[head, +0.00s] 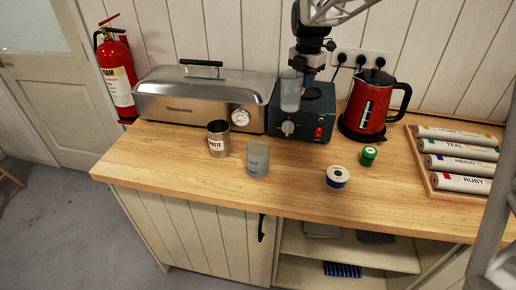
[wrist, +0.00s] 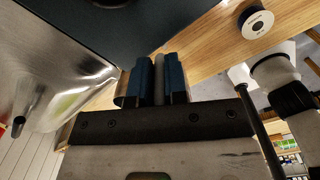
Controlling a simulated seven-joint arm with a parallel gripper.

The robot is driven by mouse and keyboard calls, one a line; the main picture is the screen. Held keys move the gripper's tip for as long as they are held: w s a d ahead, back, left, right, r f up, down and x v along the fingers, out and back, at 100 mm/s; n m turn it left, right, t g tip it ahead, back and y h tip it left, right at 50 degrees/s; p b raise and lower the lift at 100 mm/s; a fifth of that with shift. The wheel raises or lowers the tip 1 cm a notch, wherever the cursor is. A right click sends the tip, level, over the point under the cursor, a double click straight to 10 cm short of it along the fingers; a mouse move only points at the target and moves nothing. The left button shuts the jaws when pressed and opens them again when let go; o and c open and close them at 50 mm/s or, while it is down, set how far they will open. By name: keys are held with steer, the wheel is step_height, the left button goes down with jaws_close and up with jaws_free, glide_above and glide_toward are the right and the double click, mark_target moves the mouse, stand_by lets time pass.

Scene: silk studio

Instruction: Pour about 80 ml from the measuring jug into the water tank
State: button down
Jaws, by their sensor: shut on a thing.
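In the head view my gripper (head: 309,74) is at the back of the counter, in front of the wall. Its blue fingers are shut on the measuring jug (head: 290,92), a clear, pale vessel that looks roughly upright. The jug overlaps the left front of a dark teal box (head: 316,118); I cannot tell whether they touch. In the wrist view the gripper (wrist: 160,72) has a narrow grey piece between its fingers. No tank label is readable; the water tank may be the teal box or the frosted cup (head: 257,161) on the counter. The jug's liquid level is unclear.
A steel WASTE cup (head: 218,139) stands left of the frosted cup. A steel steamer (head: 200,98) is behind it. The front counter is mostly clear.

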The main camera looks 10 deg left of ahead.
mark_target(285, 92)
steer(key=shift+s+a+t+h, duration=0.4)
steer(key=shift+s+t, duration=0.15)
steer(key=shift+t, duration=0.25)
steer(key=shift+s+a+r+t+h, duration=0.35)
steer(key=shift+s+r+t+h, duration=0.2)
steer(key=shift+t, duration=0.25)
steer(key=s+f+t, duration=0.1)
steer(key=s+a+f+t+h, duration=0.2)
steer(key=shift+s+f+t, duration=0.15)
steer(key=shift+s+t, duration=0.1)
steer(key=shift+t, duration=0.05)
steer(key=shift+s+a+r+t+h, duration=0.2)
steer(key=shift+s+r+t+h, duration=0.15)
steer(key=shift+r+t+h, duration=0.3)
steer(key=shift+s+a+r+t, duration=0.15)
steer(key=shift+s+r+t, duration=0.05)
steer(key=shift+r+t, duration=0.2)
steer(key=shift+s+r, duration=0.1)
steer(key=shift+r, duration=0.1)
steer(key=shift+a+h, duration=0.1)
steer(key=shift+h, duration=0.2)
steer(key=shift+s+a+f+t+h+p, duration=0.1)
steer(key=shift+s+a+t+h+p, duration=0.25)
steer(key=shift+t, duration=0.35)
steer(key=shift+s+a+f+t+h+p, duration=0.1)
steer(key=shift+s+t+h, duration=0.3)
steer(key=shift+t, duration=0.25)
